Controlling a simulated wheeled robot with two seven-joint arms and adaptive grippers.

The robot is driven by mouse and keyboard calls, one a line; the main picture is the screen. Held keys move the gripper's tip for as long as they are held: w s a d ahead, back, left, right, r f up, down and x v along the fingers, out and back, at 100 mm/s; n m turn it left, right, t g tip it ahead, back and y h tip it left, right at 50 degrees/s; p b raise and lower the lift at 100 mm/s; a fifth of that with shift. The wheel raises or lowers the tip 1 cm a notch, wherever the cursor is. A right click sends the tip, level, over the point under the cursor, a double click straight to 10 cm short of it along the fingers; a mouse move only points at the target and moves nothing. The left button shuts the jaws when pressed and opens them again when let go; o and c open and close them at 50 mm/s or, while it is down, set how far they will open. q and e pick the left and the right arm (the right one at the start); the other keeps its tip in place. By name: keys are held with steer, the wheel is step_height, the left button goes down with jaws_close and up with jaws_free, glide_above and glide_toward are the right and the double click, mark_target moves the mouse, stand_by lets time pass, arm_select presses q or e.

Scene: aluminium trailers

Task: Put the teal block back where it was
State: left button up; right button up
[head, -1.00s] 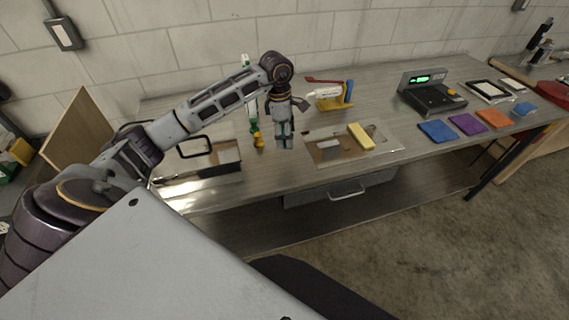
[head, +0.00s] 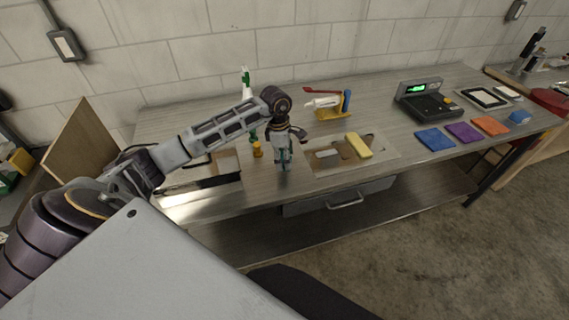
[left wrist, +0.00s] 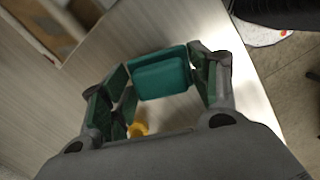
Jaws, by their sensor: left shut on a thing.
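The teal block (left wrist: 160,75) is between the fingers of my left gripper (left wrist: 162,82) in the left wrist view, gripped from both sides. In the head view my left gripper (head: 283,166) points down over the front part of the table, left of the flat board (head: 385,160); the block is mostly hidden there. A yellow block (head: 358,146) and a small pale piece (head: 327,153) lie on the board, with brown shapes between them. I cannot tell whether the teal block touches the table. My right gripper is not in view.
A dark-edged tray (head: 222,172) and a yellow piece (head: 257,149) are left of the gripper. A yellow stand (head: 335,110) is behind the board. A scale (head: 428,100) and coloured pads (head: 463,131) are to the right. The table's front edge is close.

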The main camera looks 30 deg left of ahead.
arm_select(q)
steer(key=shift+f, duration=0.1)
steer(key=shift+f+p, duration=0.35)
steer(key=shift+f, duration=1.45)
steer(key=shift+f, duration=0.1)
steer(key=o, duration=1)
